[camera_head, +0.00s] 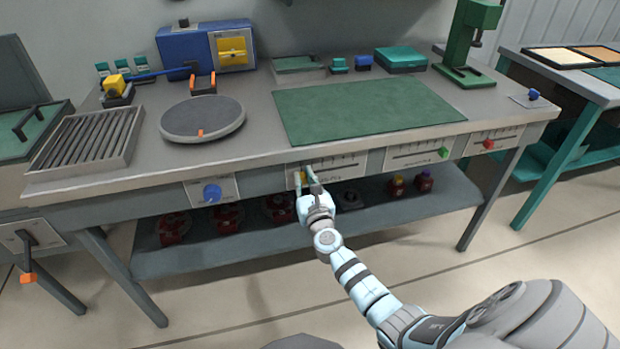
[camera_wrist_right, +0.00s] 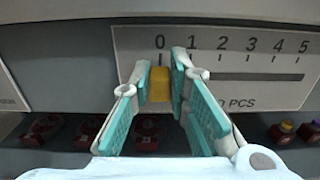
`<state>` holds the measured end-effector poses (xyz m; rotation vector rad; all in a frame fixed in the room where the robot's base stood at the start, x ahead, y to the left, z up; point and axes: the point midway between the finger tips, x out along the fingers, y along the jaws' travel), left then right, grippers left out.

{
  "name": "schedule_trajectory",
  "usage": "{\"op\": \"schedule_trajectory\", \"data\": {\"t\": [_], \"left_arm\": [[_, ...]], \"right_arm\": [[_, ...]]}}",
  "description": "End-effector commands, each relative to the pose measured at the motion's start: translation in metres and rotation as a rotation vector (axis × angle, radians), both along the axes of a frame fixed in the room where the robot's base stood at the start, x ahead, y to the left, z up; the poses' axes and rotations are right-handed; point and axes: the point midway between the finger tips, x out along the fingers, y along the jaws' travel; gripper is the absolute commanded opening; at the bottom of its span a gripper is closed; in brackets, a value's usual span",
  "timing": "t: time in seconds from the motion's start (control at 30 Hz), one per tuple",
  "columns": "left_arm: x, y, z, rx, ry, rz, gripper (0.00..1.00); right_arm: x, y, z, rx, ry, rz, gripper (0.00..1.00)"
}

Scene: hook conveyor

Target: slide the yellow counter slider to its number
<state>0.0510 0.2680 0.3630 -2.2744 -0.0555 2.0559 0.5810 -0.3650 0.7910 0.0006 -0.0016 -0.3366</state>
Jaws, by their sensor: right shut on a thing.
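The yellow counter slider (camera_wrist_right: 160,84) sits at the left end of its slot, below the 0 mark, in the right wrist view. Its scale plate (camera_wrist_right: 215,45) shows the numbers 0 to 5, with "PCS" below the slot. In the head view the plate (camera_head: 345,166) is on the front edge of the bench, and the slider (camera_head: 299,177) shows at its left end. My right gripper (camera_wrist_right: 160,80) has its teal-padded fingers on both sides of the slider and is shut on it; it also shows in the head view (camera_head: 304,176). My left gripper is not in view.
A plate with a green slider (camera_head: 443,152) and one with a red slider (camera_head: 488,144) lie to the right. A blue knob (camera_head: 212,193) is to the left. A lower shelf (camera_head: 240,244) with red parts runs below. The slot right of the yellow slider is clear.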

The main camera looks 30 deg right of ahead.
Motion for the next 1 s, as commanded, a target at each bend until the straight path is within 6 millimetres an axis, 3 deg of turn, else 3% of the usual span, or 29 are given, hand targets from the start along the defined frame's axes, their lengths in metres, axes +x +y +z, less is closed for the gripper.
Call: {"op": "schedule_trajectory", "data": {"t": [0.03,0.07,0.17,0.57,0.9,1.0], "left_arm": [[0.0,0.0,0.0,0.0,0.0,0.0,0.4],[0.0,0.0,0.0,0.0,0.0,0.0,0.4],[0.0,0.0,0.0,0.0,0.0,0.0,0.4],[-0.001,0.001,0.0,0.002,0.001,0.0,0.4],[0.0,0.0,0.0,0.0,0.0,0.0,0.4],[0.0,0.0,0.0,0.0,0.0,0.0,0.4]], "right_arm": [[0.0,0.003,-0.002,0.007,0.002,0.007,0.0],[0.0,0.003,-0.002,0.008,0.001,0.008,0.21],[0.0,0.002,-0.002,0.007,0.002,0.006,0.37],[-0.011,0.002,-0.002,0.004,0.0,0.0,0.37],[-0.092,0.033,-0.002,0.006,0.003,0.003,0.37],[-0.107,0.038,-0.002,0.005,0.003,0.003,0.37]]}}
